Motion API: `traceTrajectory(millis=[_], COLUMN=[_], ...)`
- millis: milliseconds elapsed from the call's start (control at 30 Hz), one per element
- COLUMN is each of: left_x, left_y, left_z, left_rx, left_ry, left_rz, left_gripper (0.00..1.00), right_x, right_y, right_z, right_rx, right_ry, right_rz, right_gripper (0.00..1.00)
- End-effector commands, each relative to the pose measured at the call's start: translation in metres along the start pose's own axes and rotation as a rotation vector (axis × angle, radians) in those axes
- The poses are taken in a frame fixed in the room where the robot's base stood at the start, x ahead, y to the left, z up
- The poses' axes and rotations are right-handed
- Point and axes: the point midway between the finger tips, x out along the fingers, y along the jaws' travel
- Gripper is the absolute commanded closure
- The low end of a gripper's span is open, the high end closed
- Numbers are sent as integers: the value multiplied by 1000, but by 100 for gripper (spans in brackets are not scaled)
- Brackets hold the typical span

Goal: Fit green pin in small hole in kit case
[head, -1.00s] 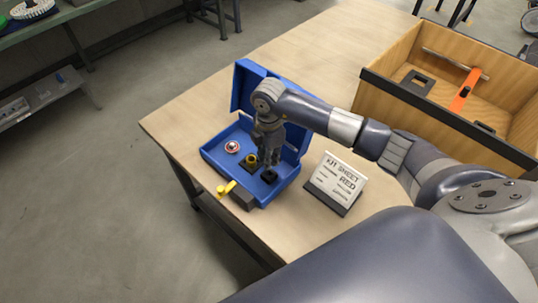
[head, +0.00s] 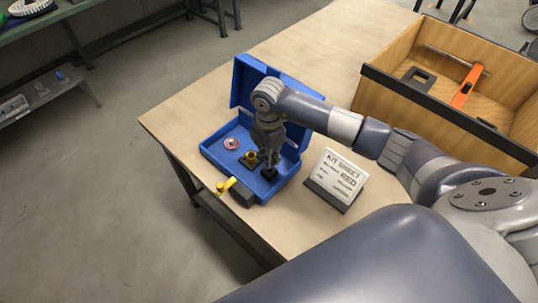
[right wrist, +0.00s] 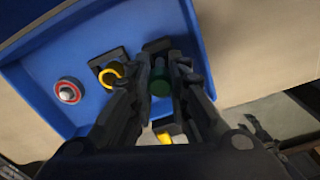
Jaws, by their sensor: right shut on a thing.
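My right gripper (head: 269,168) is inside the open blue kit case (head: 213,161), low over the black block at its front right. In the right wrist view the gripper (right wrist: 164,70) is shut on the green pin (right wrist: 160,87), which shows between its fingers. The black block (head: 269,175) also shows just past the fingertips in the right wrist view (right wrist: 156,45). The fingers cover its hole, and I cannot tell whether the pin touches it or has entered. In the head view the pin is hidden. My left gripper is out of view.
A yellow ring in a black holder (head: 250,157) and a red-and-white round piece (head: 231,143) sit in the case. A yellow-handled dark piece (head: 242,196) is at its front. A kit sheet stand (head: 338,180) and a wooden bin (head: 375,95) stand to the right.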

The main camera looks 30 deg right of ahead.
Motion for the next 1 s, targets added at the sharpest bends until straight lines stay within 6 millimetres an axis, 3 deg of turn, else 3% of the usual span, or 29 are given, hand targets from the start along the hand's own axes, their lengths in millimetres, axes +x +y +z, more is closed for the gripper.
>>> traceTrajectory(millis=[467,1000], left_x=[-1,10], left_y=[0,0], left_z=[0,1], left_rx=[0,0], left_ry=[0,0], left_rz=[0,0], left_gripper=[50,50], right_x=[0,16], right_y=[0,0], right_z=[0,0], right_rx=[0,0], right_ry=[0,0], right_rz=[0,0], right_gripper=[100,100])
